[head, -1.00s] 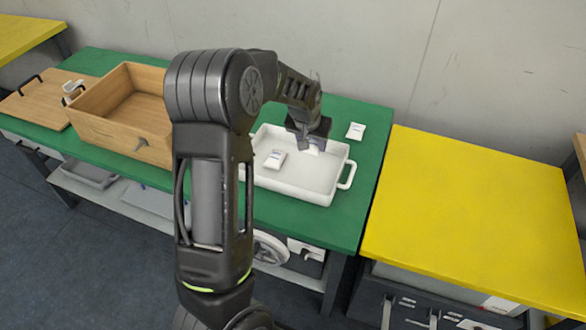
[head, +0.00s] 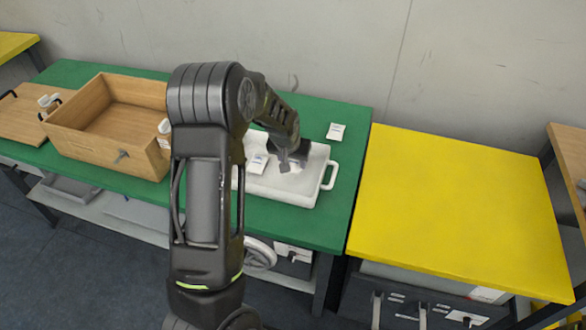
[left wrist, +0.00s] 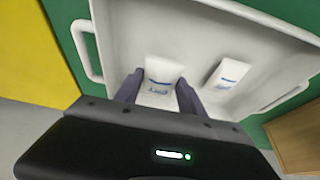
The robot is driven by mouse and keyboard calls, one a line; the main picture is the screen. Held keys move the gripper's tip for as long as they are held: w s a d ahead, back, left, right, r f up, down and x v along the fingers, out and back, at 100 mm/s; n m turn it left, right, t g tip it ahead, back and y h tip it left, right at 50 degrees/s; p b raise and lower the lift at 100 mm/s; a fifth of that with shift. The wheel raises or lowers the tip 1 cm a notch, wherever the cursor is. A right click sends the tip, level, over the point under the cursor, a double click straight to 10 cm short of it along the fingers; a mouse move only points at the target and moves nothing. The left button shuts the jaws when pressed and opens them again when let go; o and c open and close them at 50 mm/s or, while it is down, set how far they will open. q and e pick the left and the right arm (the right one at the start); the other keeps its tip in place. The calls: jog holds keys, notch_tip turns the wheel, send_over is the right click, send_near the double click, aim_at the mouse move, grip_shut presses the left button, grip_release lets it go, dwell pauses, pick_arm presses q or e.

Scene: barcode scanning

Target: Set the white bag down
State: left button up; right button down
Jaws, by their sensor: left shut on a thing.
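My left gripper (head: 288,162) is over the white tray (head: 331,177), reaching down inside its walls. It is shut on a white bag (left wrist: 160,82) with blue print, which shows between the two fingers in the left wrist view. In the head view the gripper mostly hides this bag. I cannot tell whether it touches the tray floor. A second white bag (head: 258,164) lies in the tray, to the left of the gripper; it also shows in the left wrist view (left wrist: 227,76). A third white bag (head: 336,131) lies on the green table behind the tray. My right gripper is out of view.
The tray stands on the green table (head: 318,235). A wooden box (head: 103,150) is to its left, with a white bottle (head: 164,130) at the box's right end. The yellow table (head: 450,210) on the right is bare.

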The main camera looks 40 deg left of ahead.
aim_at(293, 168)
pick_arm(q)
jog(key=shift+f, duration=1.85)
jog(key=shift+f, duration=0.15)
jog(key=o, duration=1.4)
jog(key=shift+c, duration=0.2)
jog(key=shift+r, duration=0.2)
jog(key=v, duration=1.2)
